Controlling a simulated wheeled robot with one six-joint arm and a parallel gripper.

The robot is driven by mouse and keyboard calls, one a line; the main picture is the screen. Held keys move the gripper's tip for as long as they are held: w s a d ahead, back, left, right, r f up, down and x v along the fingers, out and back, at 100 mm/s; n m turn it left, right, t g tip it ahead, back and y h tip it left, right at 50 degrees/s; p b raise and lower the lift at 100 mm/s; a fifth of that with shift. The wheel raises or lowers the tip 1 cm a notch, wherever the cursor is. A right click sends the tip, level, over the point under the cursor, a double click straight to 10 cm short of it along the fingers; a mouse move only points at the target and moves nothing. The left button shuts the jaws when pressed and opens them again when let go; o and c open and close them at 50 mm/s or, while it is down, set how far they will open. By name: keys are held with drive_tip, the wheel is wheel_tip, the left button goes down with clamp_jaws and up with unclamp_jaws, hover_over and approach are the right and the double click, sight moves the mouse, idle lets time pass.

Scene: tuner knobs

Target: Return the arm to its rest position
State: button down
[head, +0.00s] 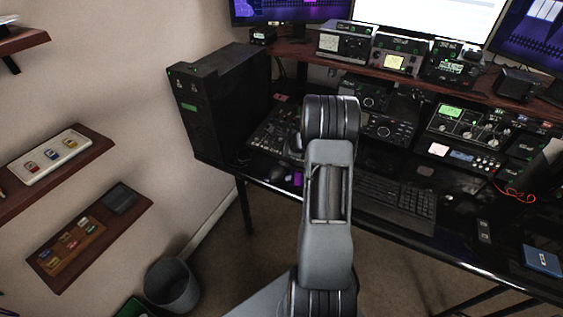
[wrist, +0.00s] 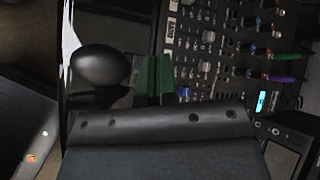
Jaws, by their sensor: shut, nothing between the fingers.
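My arm (head: 329,205) stands in the middle of the head view, reaching from the bottom edge up toward the desk. Its upper joint hides my gripper there. In the wrist view my gripper (wrist: 154,76) shows as a dark body with screws along the bottom and greenish fingertips close together. It is shut and empty. A dark mouse (wrist: 100,66) lies just left of the fingertips in that view. A mixer panel with knobs (wrist: 200,50) lies beyond and to the right. I cannot tell how far the fingertips are from them.
A black desk carries a keyboard (head: 390,203), radio gear (head: 466,127) and a large dark case (head: 222,100) left of my arm. A raised shelf (head: 430,78) holds more units. Wall shelves (head: 100,235) and a bin (head: 172,285) are at left. Bare floor lies before the desk.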

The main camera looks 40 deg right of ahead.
drive_tip(key=shift+a+n, duration=0.15)
drive_tip(key=shift+n, duration=0.15)
drive_tip(key=s+a+f+n, duration=0.1)
drive_tip(key=s+a+f+n+g+y, duration=0.1)
drive_tip(key=s+a, duration=0.1)
drive_tip(key=shift+s+n+g+y, duration=0.1)
drive_tip(key=shift+n+g+y, duration=0.2)
drive_tip(key=shift+n, duration=0.1)
drive_tip(key=s+a+r+n+g+h, duration=0.1)
drive_tip(key=s+a+r+n+g, duration=0.1)
drive_tip(key=s+a+r+n, duration=0.7)
drive_tip(key=s+a+r+n+g+h, duration=0.1)
drive_tip(key=s+a+r+n+h, duration=0.1)
drive_tip(key=s+a+r+n, duration=0.7)
drive_tip(key=s+a+n, duration=0.3)
drive_tip(key=a, duration=0.2)
drive_tip(key=shift+s+a+r+n+g, duration=0.15)
drive_tip(key=shift+s+r+n+g, duration=0.15)
drive_tip(key=shift+n+g, duration=0.1)
